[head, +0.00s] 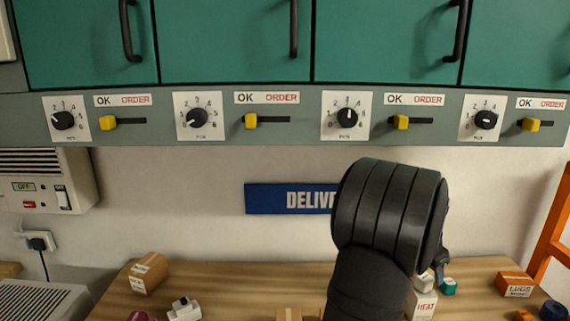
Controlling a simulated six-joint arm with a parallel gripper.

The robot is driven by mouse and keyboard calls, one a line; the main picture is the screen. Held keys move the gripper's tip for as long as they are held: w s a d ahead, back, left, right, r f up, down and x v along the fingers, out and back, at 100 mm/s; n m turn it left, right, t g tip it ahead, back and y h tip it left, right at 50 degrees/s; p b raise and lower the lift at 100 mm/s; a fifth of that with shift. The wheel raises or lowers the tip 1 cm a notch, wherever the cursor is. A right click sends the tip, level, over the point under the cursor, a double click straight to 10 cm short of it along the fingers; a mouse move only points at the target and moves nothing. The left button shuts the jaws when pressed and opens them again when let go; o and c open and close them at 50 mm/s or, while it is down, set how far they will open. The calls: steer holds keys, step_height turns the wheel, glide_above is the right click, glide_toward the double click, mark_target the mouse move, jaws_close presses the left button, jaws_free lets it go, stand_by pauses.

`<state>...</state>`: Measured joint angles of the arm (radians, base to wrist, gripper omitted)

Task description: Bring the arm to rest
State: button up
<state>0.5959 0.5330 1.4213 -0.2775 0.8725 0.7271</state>
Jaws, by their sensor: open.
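My arm (388,215) stands up in the front right of the head view, dark and ribbed, over the wooden bench. Its thick upper joint covers part of the wall and the blue sign. A small dark part of my gripper (442,262) shows just past the right side of the arm, above the bench. The rest of the gripper is hidden behind the arm. It is open, and I see nothing held in it.
The bench (225,285) carries a cardboard box (147,272), a white fitting (184,309), a HEAT box (423,304), a teal block (448,286) and a LUGS box (515,284). Dials and yellow sliders line the panel (285,142) below green cabinets (235,40). An orange frame (553,235) stands right.

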step_height(320, 180, down, 3)
steer(key=shift+f, duration=0.1)
steer(key=v, duration=1.2)
steer(key=x, duration=1.1)
steer(key=shift+d+f, duration=0.1)
steer(key=shift+f, duration=0.25)
steer(key=shift+w+d+r, duration=0.15)
steer(key=shift+r, duration=0.1)
step_height(320, 180, up, 3)
steer(key=shift+r, duration=0.2)
steer(key=s+d+r, duration=0.4)
steer(key=s+r, duration=0.3)
steer(key=s, duration=0.4)
steer(key=s+d+f+m+g, duration=0.1)
steer(key=s+d+f+m, duration=0.1)
steer(key=d+f, duration=0.45)
steer(key=s+d+f+m, duration=0.2)
steer(key=d+f, duration=0.2)
steer(key=d, duration=0.5)
steer(key=w+f, duration=0.2)
steer(key=w, duration=0.1)
steer(key=w+a+f, duration=0.1)
steer(key=w+f, duration=0.2)
steer(key=w, duration=0.1)
steer(key=w+f, duration=0.2)
steer(key=w, duration=0.2)
steer(key=shift+a+f, duration=0.2)
steer(key=shift+a, duration=0.1)
